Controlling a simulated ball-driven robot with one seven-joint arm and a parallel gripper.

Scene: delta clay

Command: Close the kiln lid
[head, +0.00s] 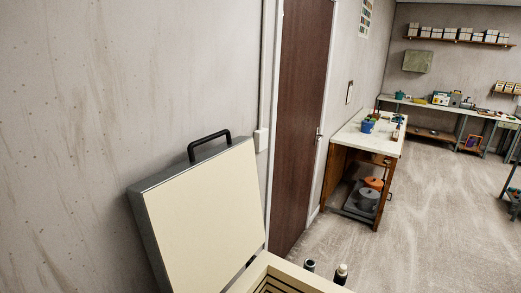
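The kiln lid (206,215) stands raised, tilted back close to the wall on the left. It has a cream inner face, a grey metal rim and a black bar handle (208,142) at its top edge. The kiln body (283,271) shows only at the bottom edge, with a cream rim and dark grooves inside. The opening is uncovered, and most of the body is cut off by the frame. I cannot make out my gripper in this view.
Two small dark upright objects, one (309,265) plain and one (341,273) pale-topped, show just past the kiln's rim. A brown door (303,120) is behind the lid. A workbench (352,137) with pots below stands farther back. The floor (425,220) at right is open.

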